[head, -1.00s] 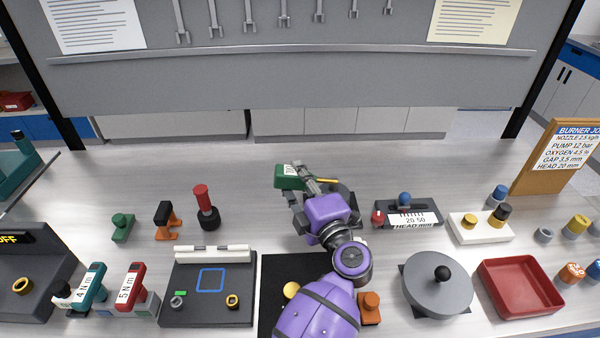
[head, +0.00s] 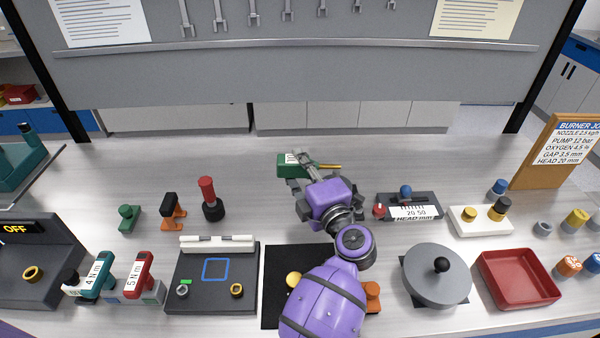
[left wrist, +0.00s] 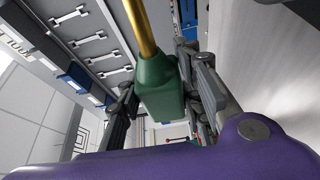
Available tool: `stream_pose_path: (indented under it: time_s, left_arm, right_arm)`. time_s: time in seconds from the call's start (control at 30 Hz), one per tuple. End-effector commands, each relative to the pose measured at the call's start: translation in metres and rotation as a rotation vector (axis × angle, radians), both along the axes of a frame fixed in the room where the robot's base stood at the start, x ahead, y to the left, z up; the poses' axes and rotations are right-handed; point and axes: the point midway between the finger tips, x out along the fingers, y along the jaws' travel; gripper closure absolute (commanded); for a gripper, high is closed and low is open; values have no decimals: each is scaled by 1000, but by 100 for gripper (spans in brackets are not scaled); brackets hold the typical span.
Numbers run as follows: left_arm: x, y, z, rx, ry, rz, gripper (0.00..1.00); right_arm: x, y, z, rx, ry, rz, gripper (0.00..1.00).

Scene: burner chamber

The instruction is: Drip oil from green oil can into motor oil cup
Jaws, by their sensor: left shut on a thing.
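The green oil can (head: 290,160) with its thin brass spout is held in my left gripper (head: 302,182), over the back middle of the bench. The spout points right in the head view. In the left wrist view the can (left wrist: 162,88) sits between the dark fingers, with its spout reaching toward the top edge. I cannot make out the motor oil cup; my gripper and purple arm cover part of the bench there. My right gripper is not in view.
A gauge block marked 20 50 (head: 412,213) with a blue knob stands right of my arm. A white block (head: 480,229), a grey round plate (head: 437,280) and a red tray (head: 518,280) lie further right. A dark panel (head: 205,296) is left. The bench behind the can is clear.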

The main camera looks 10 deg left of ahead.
Motion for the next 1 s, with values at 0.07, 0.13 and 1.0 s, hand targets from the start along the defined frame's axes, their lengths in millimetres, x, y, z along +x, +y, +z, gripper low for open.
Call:
stream_pose_path:
  time_s: [0.07, 0.13, 1.0]
  left_arm:
    - [0, -1, 11, -2, -5, 0, 100]
    - [0, 0, 17, -1, -3, 0, 100]
    - [-1, 0, 65, -7, 6, 1, 100]
  right_arm:
    - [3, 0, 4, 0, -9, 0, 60]
    - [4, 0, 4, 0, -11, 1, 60]
    - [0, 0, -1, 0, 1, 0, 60]
